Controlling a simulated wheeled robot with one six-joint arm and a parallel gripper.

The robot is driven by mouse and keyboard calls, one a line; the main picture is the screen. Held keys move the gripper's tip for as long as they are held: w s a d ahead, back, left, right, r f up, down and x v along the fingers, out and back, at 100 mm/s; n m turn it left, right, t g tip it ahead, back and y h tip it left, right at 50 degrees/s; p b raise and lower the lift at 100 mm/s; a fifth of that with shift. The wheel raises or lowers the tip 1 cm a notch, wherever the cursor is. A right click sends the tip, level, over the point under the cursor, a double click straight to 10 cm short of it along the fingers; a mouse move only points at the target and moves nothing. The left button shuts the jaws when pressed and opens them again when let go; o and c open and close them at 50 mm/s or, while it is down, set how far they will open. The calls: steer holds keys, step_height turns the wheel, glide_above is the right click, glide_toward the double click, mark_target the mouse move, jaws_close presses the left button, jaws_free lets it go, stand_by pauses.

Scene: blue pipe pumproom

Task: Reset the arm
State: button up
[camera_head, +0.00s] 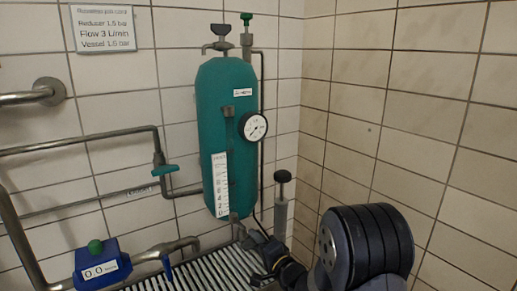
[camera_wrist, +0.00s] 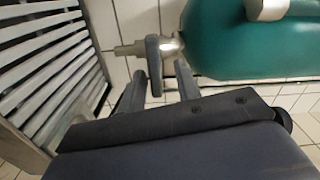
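My arm (camera_head: 368,246) reaches in from the lower right in the head view, with its dark end low beside the slatted grate. In the wrist view my gripper (camera_wrist: 158,77) has its two grey fingers apart. A grey lever handle (camera_wrist: 153,62) on a metal pipe fitting shows between and just beyond the fingertips. Gaps show on both sides of it, and I cannot tell whether it lies within the fingers' reach. The green vessel (camera_head: 226,130) stands upright against the wall; its lower end also fills the wrist view's upper right (camera_wrist: 235,45).
The slatted grate (camera_head: 190,275) lies below the vessel. A pressure gauge (camera_head: 253,126), a green-handled valve (camera_head: 164,170) and a blue flow meter (camera_head: 102,266) sit on the pipework. A black-knobbed pump handle (camera_head: 282,180) stands close to my arm. Tiled walls meet behind; the right wall is bare.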

steer(key=shift+r+n+b, duration=0.2)
steer(key=shift+n+b, duration=0.15)
steer(key=shift+n, duration=1.05)
